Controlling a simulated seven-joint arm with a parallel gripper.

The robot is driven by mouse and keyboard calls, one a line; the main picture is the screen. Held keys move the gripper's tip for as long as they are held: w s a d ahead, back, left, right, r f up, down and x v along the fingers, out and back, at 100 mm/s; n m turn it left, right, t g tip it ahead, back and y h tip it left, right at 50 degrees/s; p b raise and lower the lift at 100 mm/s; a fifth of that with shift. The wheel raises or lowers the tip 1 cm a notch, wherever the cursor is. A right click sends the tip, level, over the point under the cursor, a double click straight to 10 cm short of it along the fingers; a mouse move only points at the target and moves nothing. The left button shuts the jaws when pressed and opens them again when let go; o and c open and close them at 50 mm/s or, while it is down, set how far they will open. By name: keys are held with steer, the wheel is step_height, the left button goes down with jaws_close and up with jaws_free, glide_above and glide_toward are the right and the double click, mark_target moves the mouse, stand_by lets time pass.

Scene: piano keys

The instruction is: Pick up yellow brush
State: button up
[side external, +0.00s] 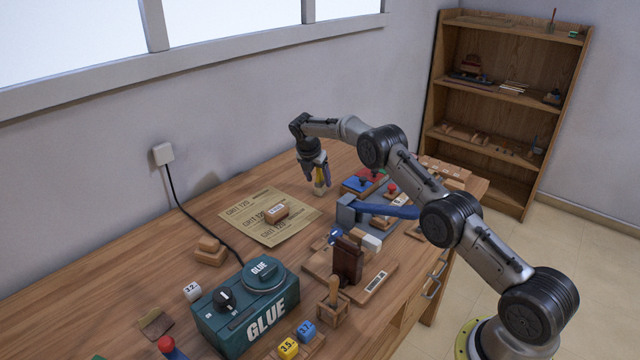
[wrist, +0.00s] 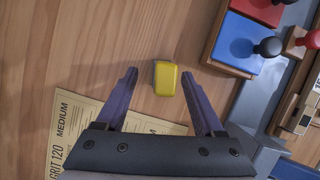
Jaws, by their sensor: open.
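The yellow brush (wrist: 167,79) shows as a small yellow block seen from above in the wrist view, on the bare wood. In the side view, part of the yellow brush (side external: 319,188) shows beneath my gripper (side external: 317,176), with its upper part hidden by the fingers. My gripper is open and points down over the brush. In the wrist view the purple fingers of my gripper (wrist: 159,76) are spread wide, one on each side of the brush, with gaps between. The brush is slightly nearer the right finger. I cannot tell the exact height of the fingertips.
A blue-handled tool (side external: 390,211) and a green glue box (side external: 247,311) are nearer the camera.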

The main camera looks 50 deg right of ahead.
mark_target(320, 183)
steer(key=shift+x, duration=1.55)
steer(key=shift+s, duration=0.1)
jaws_close()
